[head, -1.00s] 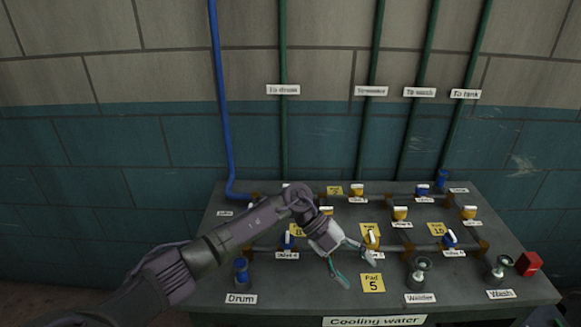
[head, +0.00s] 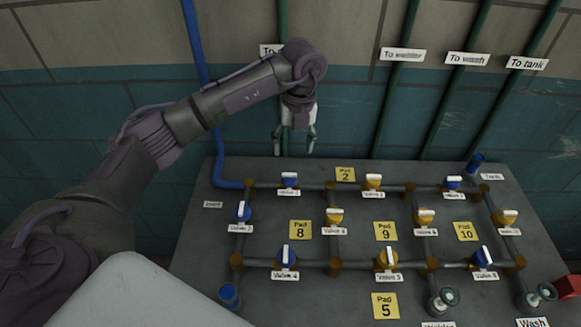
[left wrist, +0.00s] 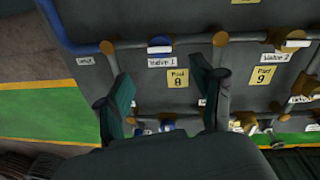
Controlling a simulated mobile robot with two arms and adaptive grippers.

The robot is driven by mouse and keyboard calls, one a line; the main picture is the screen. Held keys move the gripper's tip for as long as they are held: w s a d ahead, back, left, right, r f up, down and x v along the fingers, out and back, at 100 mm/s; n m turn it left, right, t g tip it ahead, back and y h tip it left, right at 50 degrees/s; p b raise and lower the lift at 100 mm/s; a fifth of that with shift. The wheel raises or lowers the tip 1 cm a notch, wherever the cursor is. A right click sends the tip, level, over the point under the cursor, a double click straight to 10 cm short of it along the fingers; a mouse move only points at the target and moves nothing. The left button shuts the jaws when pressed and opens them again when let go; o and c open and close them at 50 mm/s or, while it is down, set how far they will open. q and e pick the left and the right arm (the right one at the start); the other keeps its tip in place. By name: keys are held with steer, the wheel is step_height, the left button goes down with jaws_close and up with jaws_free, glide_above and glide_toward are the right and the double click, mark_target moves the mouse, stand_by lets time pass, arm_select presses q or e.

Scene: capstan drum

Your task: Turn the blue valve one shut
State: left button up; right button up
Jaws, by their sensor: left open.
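Valve 1 (head: 289,182) is a blue valve with a white bar handle, on the back pipe run at the left of the grey panel. Its handle appears to lie along the pipe. It also shows in the left wrist view (left wrist: 160,46), handle and "Valve 1" label uncovered. My left gripper (head: 295,142) is open and empty, fingers pointing down. In the head view it appears just above valve 1 in the picture, apart from it. In the left wrist view the open fingertips (left wrist: 160,70) show below the valve. My right gripper is in neither view.
Several other valves and pipes fill the panel (head: 330,295). A blue inlet pipe (head: 215,150) rises at left. The wall stands close behind.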

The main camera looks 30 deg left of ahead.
mark_target(290, 173)
arm_select(q)
steer(key=f, duration=0.3)
steer(key=f+p, duration=0.1)
steer(key=f, duration=0.2)
steer(key=f+p, duration=0.1)
steer(key=f, duration=0.2)
steer(key=shift+s+a+f, duration=0.15)
steer(key=shift+a, duration=0.15)
steer(key=shift+f, duration=0.4)
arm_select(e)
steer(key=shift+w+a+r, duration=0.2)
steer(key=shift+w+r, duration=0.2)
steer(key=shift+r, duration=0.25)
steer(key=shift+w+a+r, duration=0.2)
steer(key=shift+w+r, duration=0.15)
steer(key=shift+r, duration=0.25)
arm_select(q)
steer(key=c, duration=1.1)
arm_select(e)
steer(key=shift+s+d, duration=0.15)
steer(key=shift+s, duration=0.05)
